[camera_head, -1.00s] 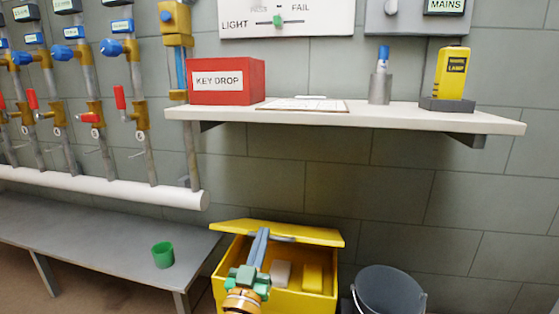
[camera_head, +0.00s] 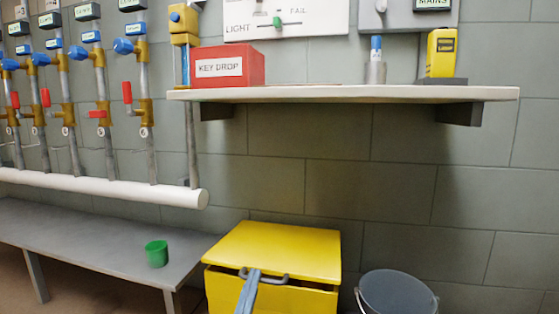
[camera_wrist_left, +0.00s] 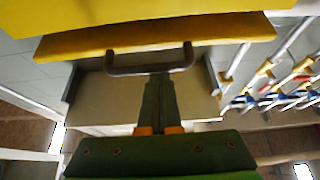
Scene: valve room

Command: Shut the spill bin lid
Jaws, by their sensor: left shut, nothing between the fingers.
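The spill bin (camera_head: 222,288) is a yellow box on the floor below the shelf. Its yellow lid (camera_head: 285,246) lies low over it, sloping toward me, with a narrow dark gap under its front edge. A grey bar handle (camera_head: 275,279) sits at the lid's front. My left gripper (camera_head: 253,273) is shut and empty, its tips at the handle. In the left wrist view, the handle (camera_wrist_left: 118,71) stands on the lid's yellow edge (camera_wrist_left: 95,42), and the gripper tips (camera_wrist_left: 160,78) meet or overlap its bar; contact is unclear. My right gripper is out of view.
A dark grey bucket (camera_head: 395,295) stands right of the bin. A grey bench (camera_head: 90,245) with a green cup (camera_head: 156,253) is at left. A white shelf (camera_head: 350,94) with a red key drop box (camera_head: 228,68) hangs above.

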